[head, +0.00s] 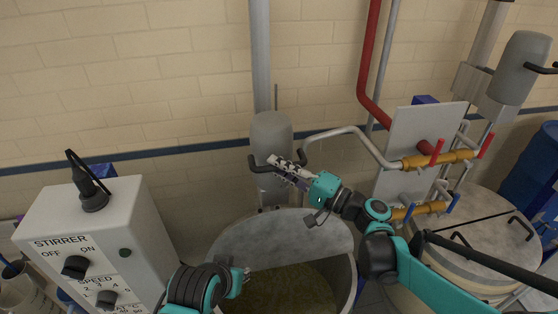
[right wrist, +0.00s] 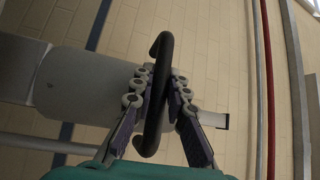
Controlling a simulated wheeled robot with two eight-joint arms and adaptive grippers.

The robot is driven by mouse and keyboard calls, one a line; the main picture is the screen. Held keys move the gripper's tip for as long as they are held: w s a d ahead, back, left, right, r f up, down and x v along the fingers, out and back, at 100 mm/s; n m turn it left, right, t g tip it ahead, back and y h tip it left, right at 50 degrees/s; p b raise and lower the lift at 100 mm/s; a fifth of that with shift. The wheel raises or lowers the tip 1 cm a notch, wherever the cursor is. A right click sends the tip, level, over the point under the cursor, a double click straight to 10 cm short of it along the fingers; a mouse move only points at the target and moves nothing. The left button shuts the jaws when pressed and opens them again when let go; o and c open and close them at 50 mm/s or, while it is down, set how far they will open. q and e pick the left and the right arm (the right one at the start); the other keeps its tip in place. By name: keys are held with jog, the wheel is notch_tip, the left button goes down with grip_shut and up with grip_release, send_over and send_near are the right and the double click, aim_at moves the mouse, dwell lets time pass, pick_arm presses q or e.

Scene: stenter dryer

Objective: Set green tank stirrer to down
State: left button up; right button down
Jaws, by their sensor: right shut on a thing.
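The stirrer over the tank with greenish liquid is a grey rounded housing (head: 272,130) on a vertical pole, with a black handle (head: 258,166) across its front. The housing also shows in the right wrist view (right wrist: 75,80), left of the fingers. My right gripper (head: 276,162) is at the handle. In the right wrist view its fingers (right wrist: 155,88) close around the black curved bar (right wrist: 163,50). The stirrer's lower end is hidden. The open tank (head: 348,277) stands below, its half lid (head: 285,235) at the back. My left gripper (head: 240,274) is low at the tank's left rim, its fingers hardly visible.
A white stirrer control box (head: 60,215) with knobs stands at the left. Pipes with orange valves (head: 425,160) and red and blue levers are right of the tank. A second grey stirrer (head: 518,70) stands over a lidded tank (head: 475,240) at the right.

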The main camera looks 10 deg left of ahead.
notch_tip(320, 180, down, 10)
jog(key=b, duration=0.6)
jog(key=shift+s+r, duration=0.15)
jog(key=shift+r, duration=0.1)
jog(key=c, duration=1.5)
grip_release()
jog(key=shift+d, duration=0.15)
jog(key=v, duration=1.1)
jog(key=shift+s+d, duration=0.1)
jog(key=shift+d, duration=0.2)
